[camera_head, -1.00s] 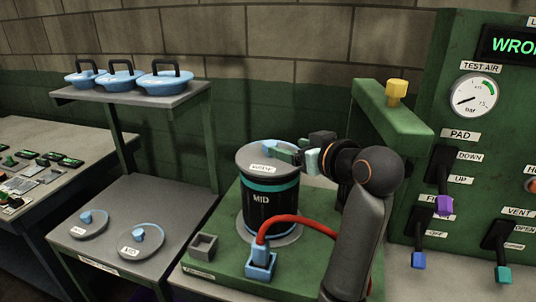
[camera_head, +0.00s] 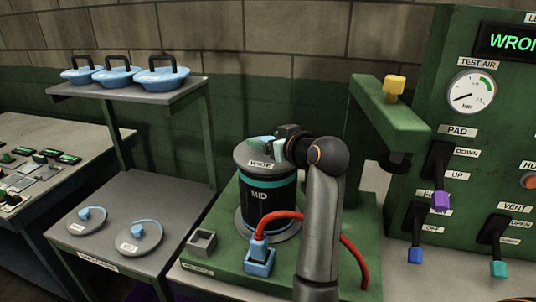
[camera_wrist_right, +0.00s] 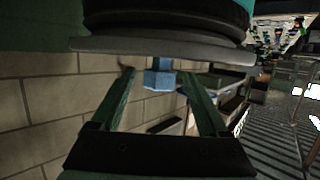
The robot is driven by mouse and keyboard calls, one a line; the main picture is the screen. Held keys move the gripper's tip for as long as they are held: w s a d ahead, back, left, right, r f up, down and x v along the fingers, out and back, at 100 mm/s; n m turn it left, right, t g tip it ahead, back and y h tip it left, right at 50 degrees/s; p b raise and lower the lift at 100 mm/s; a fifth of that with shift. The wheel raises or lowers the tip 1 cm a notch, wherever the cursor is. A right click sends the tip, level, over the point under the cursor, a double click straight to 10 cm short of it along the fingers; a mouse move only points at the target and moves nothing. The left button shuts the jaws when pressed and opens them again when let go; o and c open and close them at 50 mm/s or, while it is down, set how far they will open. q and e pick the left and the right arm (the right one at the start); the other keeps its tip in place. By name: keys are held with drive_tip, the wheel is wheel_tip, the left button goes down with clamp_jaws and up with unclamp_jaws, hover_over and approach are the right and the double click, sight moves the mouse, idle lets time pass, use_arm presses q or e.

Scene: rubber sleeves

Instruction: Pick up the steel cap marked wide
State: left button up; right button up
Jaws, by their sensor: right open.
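The steel cap marked wide (camera_head: 245,157) is a flat grey disc with a white label. It lies on top of the black sleeve marked MID (camera_head: 258,205), which has teal bands. My right gripper (camera_head: 264,144) is open just above the cap, coming in from the right, and hides much of its top. In the right wrist view the picture is upside down: the cap's grey rim (camera_wrist_right: 100,45) crosses the top. Its blue knob (camera_wrist_right: 160,79) shows between the two open green fingers, with a gap on each side. My left gripper is not in view.
Two grey caps with blue handles (camera_head: 138,238) lie on the low table at left. A green post arm with a yellow knob (camera_head: 394,85) overhangs at right. A red hose (camera_head: 283,216) curves in front of the sleeve.

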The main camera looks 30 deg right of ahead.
clamp_jaws()
idle(0.4)
